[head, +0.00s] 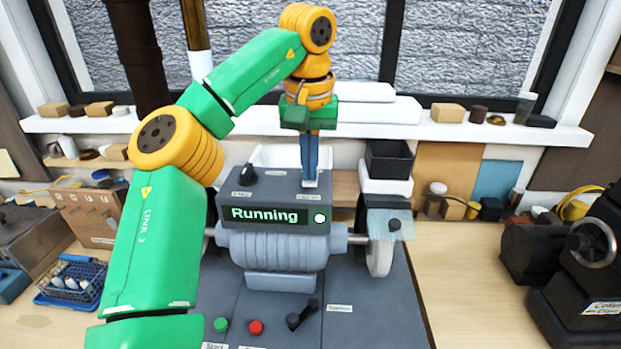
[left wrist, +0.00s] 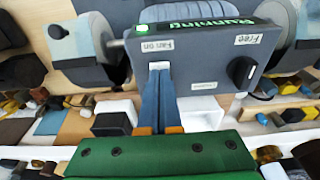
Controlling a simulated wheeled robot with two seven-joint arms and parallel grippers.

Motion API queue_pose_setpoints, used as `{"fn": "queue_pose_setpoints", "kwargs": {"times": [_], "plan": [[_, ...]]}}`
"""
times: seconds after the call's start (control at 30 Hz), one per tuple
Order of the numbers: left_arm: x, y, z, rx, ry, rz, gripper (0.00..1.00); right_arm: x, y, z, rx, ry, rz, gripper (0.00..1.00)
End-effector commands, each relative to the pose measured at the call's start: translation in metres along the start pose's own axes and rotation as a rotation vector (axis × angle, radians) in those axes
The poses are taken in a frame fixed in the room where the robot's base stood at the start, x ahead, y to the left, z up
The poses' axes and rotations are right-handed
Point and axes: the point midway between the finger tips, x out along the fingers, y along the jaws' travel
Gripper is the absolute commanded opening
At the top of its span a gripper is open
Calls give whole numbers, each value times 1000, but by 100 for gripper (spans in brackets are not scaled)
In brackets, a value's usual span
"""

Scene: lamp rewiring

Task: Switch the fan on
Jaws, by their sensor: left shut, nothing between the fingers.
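The grey control box (head: 280,187) stands behind the grinder and its screen (head: 265,215) reads "Running", with a lit round lamp beside it. In the left wrist view a label on its top reads "Fan on" (left wrist: 157,46). My left gripper (head: 310,182) points straight down at the box top, fingers shut with nothing between them. In the left wrist view its blue fingertips (left wrist: 158,74) are at a small white part (left wrist: 159,65) just beside that label. The fingers hide most of this part, and I cannot tell whether they touch it. My right gripper is not in view.
A black knob (head: 246,175) stands on the box's left side; its label reads "Free" in the left wrist view. The grinder (head: 275,247) with its wheel (head: 380,257) is in front. Green (head: 221,324) and red (head: 256,327) buttons sit on the base. A black bin (head: 388,160) stands behind right.

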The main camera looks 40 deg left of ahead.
Motion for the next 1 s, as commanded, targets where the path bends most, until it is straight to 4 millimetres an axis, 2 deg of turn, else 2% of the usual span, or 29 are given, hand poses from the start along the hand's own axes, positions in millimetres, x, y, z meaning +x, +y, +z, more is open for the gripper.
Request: {"fn": "queue_pose_setpoints", "kwargs": {"times": [0.37,0.67,1.0], "plan": [[5,0,1,-1,0,1,0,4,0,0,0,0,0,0],[-25,0,-4,0,-1,0,0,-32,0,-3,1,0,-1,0],[-55,1,-8,-1,-4,-4,0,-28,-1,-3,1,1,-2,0]]}}
